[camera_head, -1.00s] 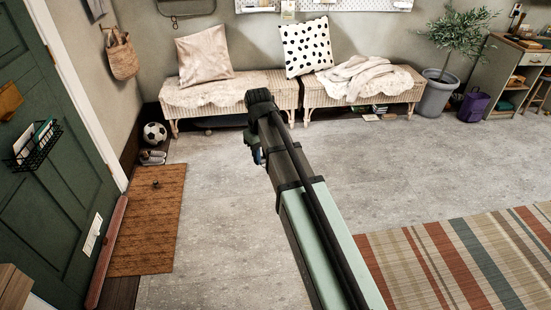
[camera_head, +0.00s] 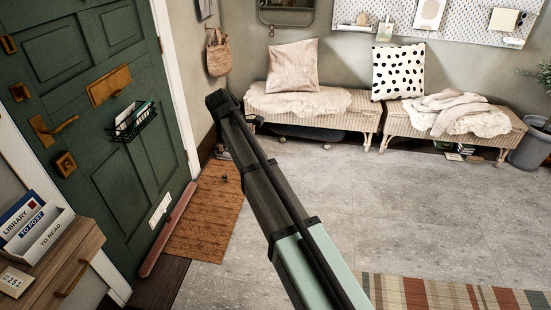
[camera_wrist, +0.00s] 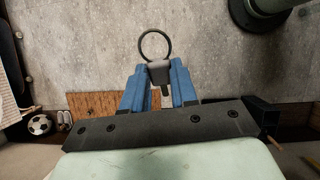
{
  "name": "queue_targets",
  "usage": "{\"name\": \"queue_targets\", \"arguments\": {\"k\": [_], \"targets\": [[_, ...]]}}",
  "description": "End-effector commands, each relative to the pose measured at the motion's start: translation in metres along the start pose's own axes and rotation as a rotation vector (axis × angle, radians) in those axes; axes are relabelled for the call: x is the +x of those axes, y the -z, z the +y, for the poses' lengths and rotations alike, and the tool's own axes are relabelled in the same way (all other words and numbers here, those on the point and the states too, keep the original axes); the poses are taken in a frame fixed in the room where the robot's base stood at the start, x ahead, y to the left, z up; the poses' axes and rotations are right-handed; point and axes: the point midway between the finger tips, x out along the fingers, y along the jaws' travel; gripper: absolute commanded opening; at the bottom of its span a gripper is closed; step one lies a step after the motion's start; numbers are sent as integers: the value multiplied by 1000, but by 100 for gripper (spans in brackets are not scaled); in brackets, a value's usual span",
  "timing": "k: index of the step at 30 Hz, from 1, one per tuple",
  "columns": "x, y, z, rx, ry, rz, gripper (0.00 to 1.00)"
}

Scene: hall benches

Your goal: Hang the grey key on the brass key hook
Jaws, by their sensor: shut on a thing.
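In the wrist view my gripper (camera_wrist: 158,84) has two blue fingers shut on the grey key (camera_wrist: 159,72). The key's dark ring sticks out beyond the fingertips and its narrow shank shows between the fingers. In the head view my arm reaches up and away toward the wall left of the benches; its fingers and the key are hidden there. I cannot pick out the brass key hook in either view.
A green door (camera_head: 95,110) with brass fittings and a wire basket (camera_head: 133,122) is at left. A drawer cabinet (camera_head: 70,262) with letter holders stands front left. A woven bag (camera_head: 218,57) hangs on the wall.

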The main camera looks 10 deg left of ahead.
Motion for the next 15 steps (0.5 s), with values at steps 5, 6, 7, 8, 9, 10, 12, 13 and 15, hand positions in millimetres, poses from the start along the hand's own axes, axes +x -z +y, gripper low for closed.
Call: {"name": "queue_targets", "arguments": {"k": [5, 6, 7, 8, 9, 10, 12, 13, 15], "targets": [[-29, 42, -10, -196, -99, -76, 0], [-35, 51, -13, -238, -121, -94, 0], [-40, 57, -15, -271, -140, -106, 0], [-44, 63, -17, -303, -159, -119, 0], [-51, 72, -20, -346, -185, -136, 0], [-55, 78, -23, -377, -205, -150, 0], [-66, 94, -29, -451, -254, -180, 0], [-71, 101, -32, -483, -277, -192, 0], [-82, 116, -40, -556, -331, -221, 0]]}}
